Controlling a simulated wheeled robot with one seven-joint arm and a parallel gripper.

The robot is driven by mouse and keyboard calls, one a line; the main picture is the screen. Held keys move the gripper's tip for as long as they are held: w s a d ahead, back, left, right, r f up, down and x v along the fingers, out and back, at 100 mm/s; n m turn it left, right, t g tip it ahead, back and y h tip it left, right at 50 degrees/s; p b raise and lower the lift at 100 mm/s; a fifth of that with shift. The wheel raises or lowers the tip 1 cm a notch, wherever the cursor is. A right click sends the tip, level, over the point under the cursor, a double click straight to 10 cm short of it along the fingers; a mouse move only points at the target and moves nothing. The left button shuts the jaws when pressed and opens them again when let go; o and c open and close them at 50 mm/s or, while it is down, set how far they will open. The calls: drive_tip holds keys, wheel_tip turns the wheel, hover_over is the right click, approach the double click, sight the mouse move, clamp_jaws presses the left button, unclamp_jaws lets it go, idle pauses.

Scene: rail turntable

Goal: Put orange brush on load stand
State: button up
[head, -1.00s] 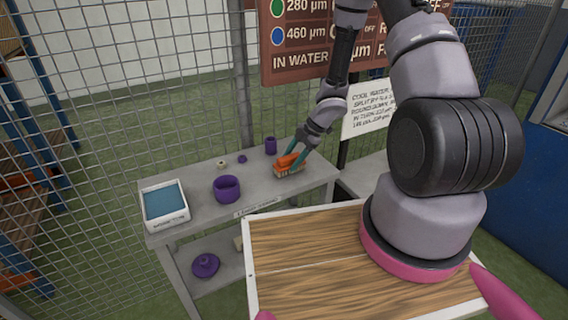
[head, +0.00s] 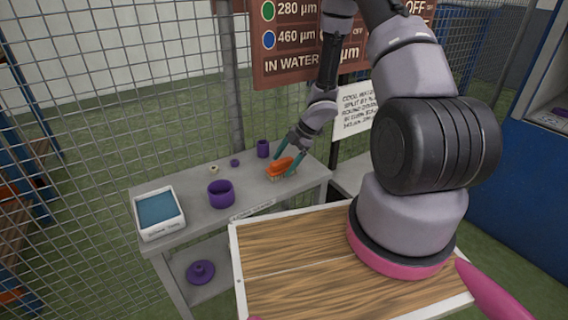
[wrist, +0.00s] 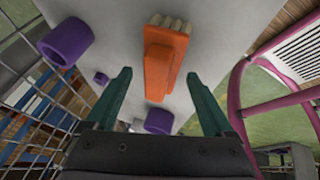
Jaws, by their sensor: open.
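The orange brush (head: 281,165) rests on the right part of the grey table (head: 240,190), with pale bristles at its lower edge. In the wrist view the orange brush (wrist: 161,62) lies ahead of and between my open fingers, with clear gaps on both sides. My gripper (head: 287,155) is just above and beside the brush in the head view, its teal fingers apart. It also shows in the wrist view (wrist: 162,100). I cannot tell which surface is the load stand.
A purple bowl (head: 221,193), a purple cup (head: 263,148), a small purple piece (head: 235,162) and a pale ring (head: 213,169) stand on the table. A white tray with a blue pad (head: 160,211) is at its left. Wire fence runs behind; a sign hangs above.

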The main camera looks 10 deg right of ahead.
drive_tip(key=v, duration=1.1)
drive_tip(key=shift+d+r, duration=0.15)
drive_tip(key=shift+r, duration=0.05)
